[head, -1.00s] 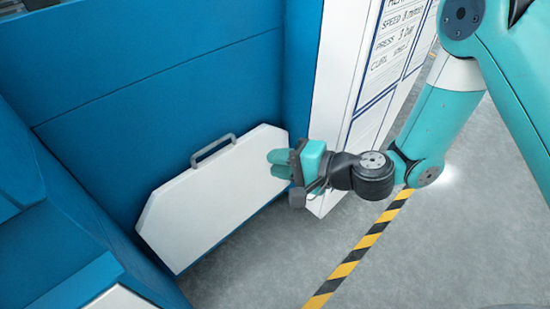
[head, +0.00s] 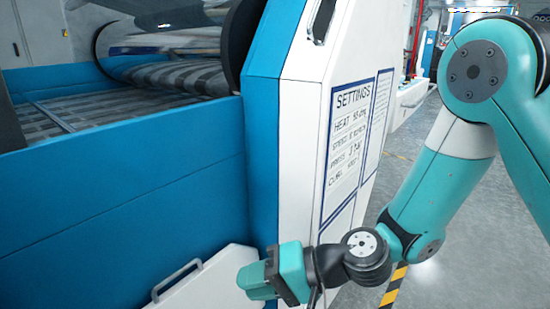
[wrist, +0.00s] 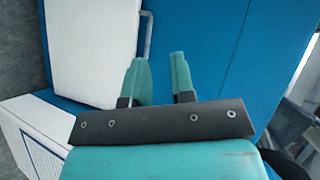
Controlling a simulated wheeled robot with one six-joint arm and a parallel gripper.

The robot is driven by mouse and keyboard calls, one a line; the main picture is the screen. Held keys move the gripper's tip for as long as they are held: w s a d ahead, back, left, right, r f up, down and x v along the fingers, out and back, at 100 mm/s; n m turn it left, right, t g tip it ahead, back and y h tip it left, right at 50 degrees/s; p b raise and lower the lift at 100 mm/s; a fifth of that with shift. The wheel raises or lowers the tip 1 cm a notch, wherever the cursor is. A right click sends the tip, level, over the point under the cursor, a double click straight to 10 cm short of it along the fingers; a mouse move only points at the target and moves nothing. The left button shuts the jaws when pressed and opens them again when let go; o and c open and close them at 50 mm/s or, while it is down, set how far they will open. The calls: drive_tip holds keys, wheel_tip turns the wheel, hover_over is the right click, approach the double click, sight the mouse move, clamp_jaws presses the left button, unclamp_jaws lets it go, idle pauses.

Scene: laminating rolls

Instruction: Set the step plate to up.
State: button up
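The step plate is a white panel (head: 215,284) with cut corners, low against the blue machine front. It is cut off by the bottom of the head view. Its grey bar handle (head: 176,279) is on its upper edge, by the blue panel. The wrist view shows the plate (wrist: 92,45) at upper left and the handle (wrist: 149,35) beyond the left finger. My gripper (wrist: 161,75) is open, with a clear gap between its teal fingers and nothing held. In the head view my gripper (head: 256,280) is over the plate's right part, right of the handle and apart from it.
Rollers (head: 175,75) sit above the blue front (head: 120,180). Grey floor with a yellow-black stripe (head: 393,287) lies free at the right.

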drive_tip(key=s+d+r+n+h, duration=0.3)
drive_tip(key=s+d+r+h, duration=0.25)
drive_tip(key=d, duration=0.35)
drive_tip(key=s+d+r+n+h, duration=0.3)
drive_tip(key=s+d+r+h, duration=0.15)
drive_tip(key=s+d, duration=0.4)
wheel_tip(320, 180, up, 30)
drive_tip(key=w+g+p, duration=0.1)
drive_tip(key=w+p, duration=0.1)
drive_tip(key=p, duration=2.7)
drive_tip(key=shift+d+y, duration=0.3)
drive_tip(key=shift+d, duration=0.15)
drive_tip(key=shift+f, duration=0.1)
